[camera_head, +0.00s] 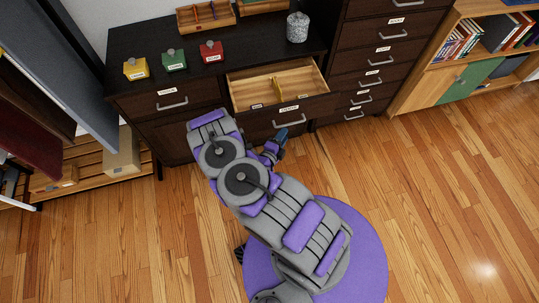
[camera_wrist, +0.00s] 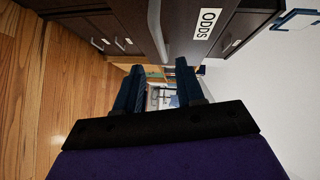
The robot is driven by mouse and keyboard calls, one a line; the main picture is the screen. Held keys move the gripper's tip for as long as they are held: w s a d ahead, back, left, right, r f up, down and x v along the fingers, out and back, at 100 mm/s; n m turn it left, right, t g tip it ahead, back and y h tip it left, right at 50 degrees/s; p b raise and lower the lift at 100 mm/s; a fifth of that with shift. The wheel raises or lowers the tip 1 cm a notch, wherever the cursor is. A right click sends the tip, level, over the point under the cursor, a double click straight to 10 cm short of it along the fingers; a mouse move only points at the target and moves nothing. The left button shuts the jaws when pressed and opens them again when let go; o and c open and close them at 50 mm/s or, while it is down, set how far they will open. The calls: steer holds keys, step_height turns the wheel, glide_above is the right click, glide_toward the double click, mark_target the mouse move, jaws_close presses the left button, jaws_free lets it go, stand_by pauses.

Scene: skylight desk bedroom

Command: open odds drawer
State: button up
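The odds drawer (camera_head: 322,105) is dark wood with a light wooden interior and stands pulled out of the desk, its inside showing in the head view. Its ODDS label (camera_wrist: 207,23) and bar handle (camera_wrist: 156,28) show in the wrist view; the handle also shows in the head view (camera_head: 288,123). My gripper (camera_head: 281,136) is low in front of the drawer front, just below the handle. In the wrist view its two dark blue fingers (camera_wrist: 160,66) are apart, with nothing seen between them but background. Whether they touch the handle cannot be told.
Yellow (camera_head: 136,69), green (camera_head: 174,61) and red (camera_head: 211,52) labelled boxes and a grey speckled jar (camera_head: 298,27) stand on the desk top (camera_head: 250,48). A closed drawer (camera_head: 165,101) is at left. A tall drawer unit (camera_head: 372,60) stands at right. The wooden floor (camera_head: 440,190) at right is clear.

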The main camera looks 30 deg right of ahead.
steer(key=v, duration=1.1)
steer(key=shift+f, duration=0.1)
stand_by(0.4)
